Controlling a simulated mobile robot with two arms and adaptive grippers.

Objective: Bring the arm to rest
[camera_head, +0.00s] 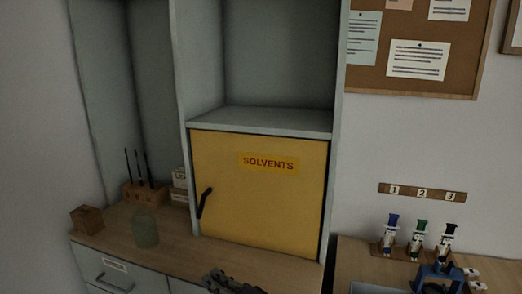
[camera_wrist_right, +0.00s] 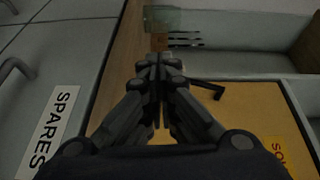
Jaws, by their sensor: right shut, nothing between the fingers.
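My right gripper (camera_head: 230,284) shows at the bottom edge of the head view, dark and only partly in frame, in front of the counter below the yellow door. In the right wrist view the right gripper (camera_wrist_right: 158,66) has its fingers together, with nothing visible between them. The yellow SOLVENTS door (camera_head: 262,205) looks shut, with a black handle on its left side; its handle (camera_wrist_right: 210,86) also shows near the fingers in the wrist view. I cannot tell the exact gap between fingers and handle. My left gripper is not in view.
The wooden counter (camera_head: 180,250) holds a greenish jar (camera_head: 145,229), a wooden block (camera_head: 87,219) and a rack of thin tools (camera_head: 140,192). Drawers lie below. At right, several colour-topped items (camera_head: 419,238) and a blue stand (camera_head: 437,277) occupy another surface. The open shelf above the door looks empty.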

